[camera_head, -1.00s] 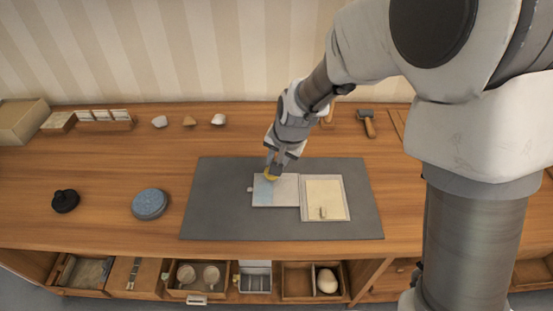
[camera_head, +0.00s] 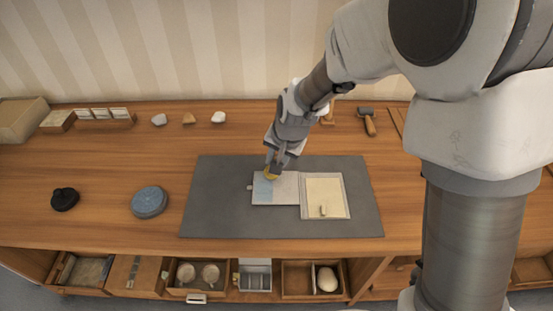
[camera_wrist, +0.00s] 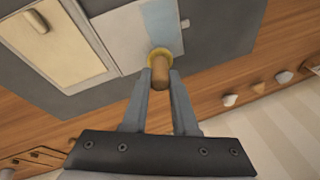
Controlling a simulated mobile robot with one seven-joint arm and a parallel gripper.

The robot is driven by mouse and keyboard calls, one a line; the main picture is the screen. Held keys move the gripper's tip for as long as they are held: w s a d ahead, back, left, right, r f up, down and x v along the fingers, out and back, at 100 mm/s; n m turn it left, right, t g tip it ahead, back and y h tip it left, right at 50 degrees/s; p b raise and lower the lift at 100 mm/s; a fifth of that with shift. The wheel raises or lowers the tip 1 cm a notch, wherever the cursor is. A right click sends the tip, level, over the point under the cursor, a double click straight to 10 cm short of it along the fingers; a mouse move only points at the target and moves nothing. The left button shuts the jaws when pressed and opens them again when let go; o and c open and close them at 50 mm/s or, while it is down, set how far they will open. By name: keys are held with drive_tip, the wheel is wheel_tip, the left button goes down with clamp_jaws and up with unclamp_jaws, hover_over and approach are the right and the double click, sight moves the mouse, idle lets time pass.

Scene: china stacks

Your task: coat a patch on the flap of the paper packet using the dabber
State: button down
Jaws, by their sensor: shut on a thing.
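My gripper (camera_head: 273,166) is shut on the dabber (camera_wrist: 160,66), which has a brown wooden handle and a round yellow pad. In the wrist view the pad is at the edge of the flap, against a light blue patch (camera_wrist: 160,22). The paper packet (camera_head: 285,189) lies on the dark mat, with the pale blue patch on its left part (camera_head: 261,190). In the head view the yellow pad (camera_head: 270,176) is at the patch's upper end; whether it touches the paper I cannot tell. A cream panel in a pale frame (camera_head: 325,196) lies right of the packet, with a small peg on it.
The grey mat (camera_head: 220,212) has free room left and in front. A round blue tin (camera_head: 149,202) and a black knobbed object (camera_head: 65,199) stand to the left. Several small stones, a hammer (camera_head: 367,121) and boxes line the back. Open drawers (camera_head: 297,281) stick out in front.

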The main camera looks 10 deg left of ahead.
drive_tip(key=shift+f+b, duration=0.3)
drive_tip(key=shift+f, duration=0.1)
idle(0.3)
drive_tip(key=shift+a, duration=0.1)
drive_tip(key=shift+s+a+p, duration=0.2)
drive_tip(key=shift+a+p, duration=0.15)
drive_tip(key=shift+a, duration=0.55)
drive_tip(key=shift+a, duration=0.15)
drive_tip(key=shift+s+a+p, duration=0.25)
drive_tip(key=shift+a+p, duration=0.05)
drive_tip(key=shift+a, duration=0.5)
drive_tip(key=shift+d, duration=0.15)
drive_tip(key=shift+w+d+b, duration=0.25)
drive_tip(key=shift+d+b, duration=0.15)
drive_tip(key=shift+d, duration=0.45)
